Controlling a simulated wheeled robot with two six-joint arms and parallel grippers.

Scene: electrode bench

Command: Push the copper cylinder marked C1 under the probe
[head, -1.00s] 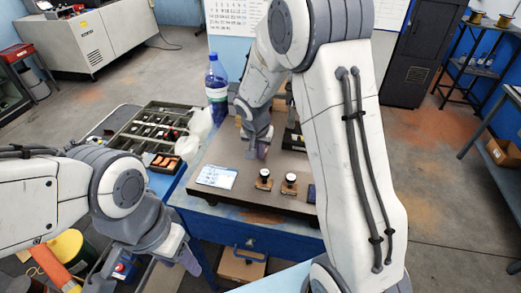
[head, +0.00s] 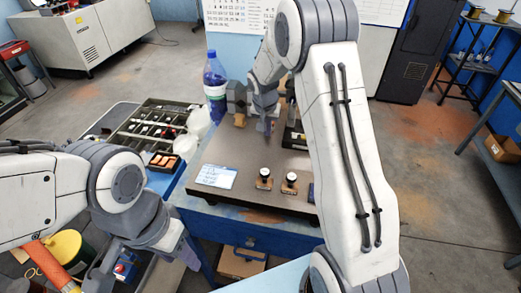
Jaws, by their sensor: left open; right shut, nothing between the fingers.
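My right gripper (head: 268,126) is shut and empty, pointing down over the far part of the dark bench plate (head: 230,160). Its arm crosses the view from the right. A small copper-coloured piece (head: 240,120) shows just left of it, under a grey-brown angular block (head: 237,98). I cannot read a C1 mark on anything. A dark upright fixture (head: 291,112), possibly the probe stand, is partly hidden behind my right arm. My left gripper (head: 190,257) is open, low at the left, off the plate and away from these things.
Two black-topped knobs on copper-coloured bases, a left one (head: 264,178) and a right one (head: 289,183), stand near the plate's front. A printed card (head: 215,176) lies left of them. A blue-capped bottle (head: 214,85) and a compartment tray (head: 150,130) stand to the left.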

